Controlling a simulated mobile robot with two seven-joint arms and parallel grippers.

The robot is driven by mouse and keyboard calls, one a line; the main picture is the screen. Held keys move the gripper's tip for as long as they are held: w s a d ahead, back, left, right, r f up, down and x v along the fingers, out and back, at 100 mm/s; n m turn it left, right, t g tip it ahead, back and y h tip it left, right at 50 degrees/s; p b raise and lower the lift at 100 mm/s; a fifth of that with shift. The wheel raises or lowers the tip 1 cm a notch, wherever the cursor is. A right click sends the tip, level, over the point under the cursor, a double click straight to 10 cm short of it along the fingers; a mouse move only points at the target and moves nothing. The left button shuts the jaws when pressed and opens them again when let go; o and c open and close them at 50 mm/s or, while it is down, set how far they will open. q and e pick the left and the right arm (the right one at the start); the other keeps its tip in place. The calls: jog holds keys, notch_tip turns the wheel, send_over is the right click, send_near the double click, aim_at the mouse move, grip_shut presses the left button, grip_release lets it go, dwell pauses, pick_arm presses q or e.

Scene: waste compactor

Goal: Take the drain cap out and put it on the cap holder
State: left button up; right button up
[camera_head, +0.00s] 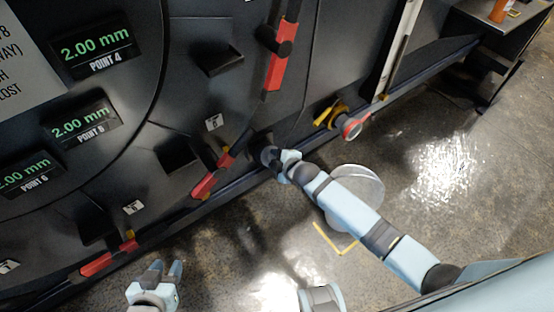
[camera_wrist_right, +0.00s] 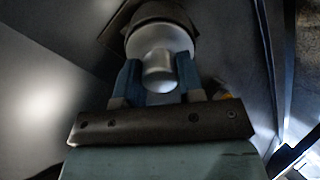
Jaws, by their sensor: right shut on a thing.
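The drain cap (camera_wrist_right: 160,40) is a pale round piece with a short knob facing the right wrist camera. It sits against a dark fitting (camera_wrist_right: 150,12) on the machine; I cannot tell whether it is seated or loose. My right gripper (camera_wrist_right: 159,80) is shut on the cap's knob, one blue finger on each side. In the head view my right gripper (camera_head: 278,160) is at the machine's lower edge, and the cap is mostly hidden there. My left gripper (camera_head: 166,270) is open and empty over the floor at the bottom. I cannot make out the cap holder with certainty.
A red-rimmed round fitting with a yellow handle (camera_head: 352,128) sticks out right of my right gripper. A pale round object (camera_head: 368,182) is on the floor, partly behind my right arm. Red handles (camera_head: 211,176) line the machine. A table (camera_head: 525,22) stands top right.

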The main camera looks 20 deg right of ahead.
jog(key=o, duration=1.3)
jog(key=shift+c, duration=0.2)
pick_arm(q)
jog(key=r+p, duration=0.1)
jog(key=p, duration=0.1)
jog(key=r+p, duration=0.1)
jog(key=p, duration=0.1)
jog(key=r+p, duration=0.1)
jog(key=p, duration=0.2)
jog(key=shift+s+a, duration=0.2)
jog(key=shift+s, duration=0.05)
pick_arm(e)
jog(key=v, duration=0.7)
pick_arm(q)
jog(key=shift+a, duration=0.2)
pick_arm(e)
jog(key=shift+s, duration=0.1)
